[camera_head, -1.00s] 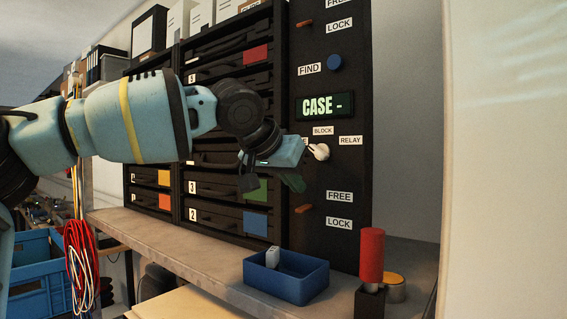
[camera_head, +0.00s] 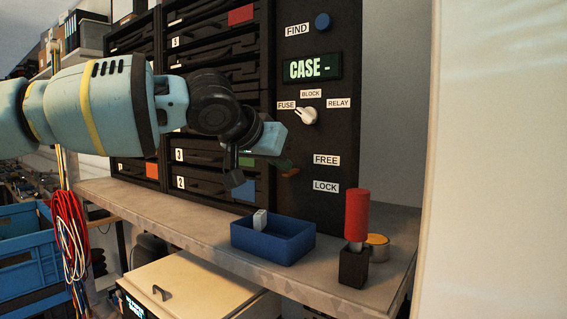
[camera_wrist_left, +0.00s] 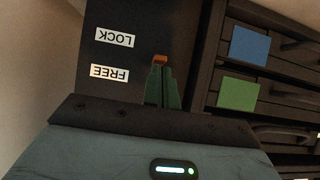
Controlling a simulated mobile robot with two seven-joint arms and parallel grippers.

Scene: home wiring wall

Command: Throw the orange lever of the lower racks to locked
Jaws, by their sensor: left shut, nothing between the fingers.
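The lower orange lever (camera_head: 290,173) is on the black panel, left of the FREE label (camera_head: 326,160) and LOCK label (camera_head: 325,186). My left gripper (camera_head: 287,164) is in front of the panel at the lever and partly hides it. In the left wrist view, the picture is inverted and the shut green fingers (camera_wrist_left: 162,86) point at the lever (camera_wrist_left: 160,59). Their tips are at its end, with nothing between them. Whether they touch it I cannot tell. My right gripper is not in view.
The white selector knob (camera_head: 307,115) sits above the lever. Black racks (camera_head: 200,150) fill the left side. On the shelf below stand a blue tray (camera_head: 272,250) with a white item, a red-handled tool in a black holder (camera_head: 356,218) and a yellow-topped tin (camera_head: 377,243).

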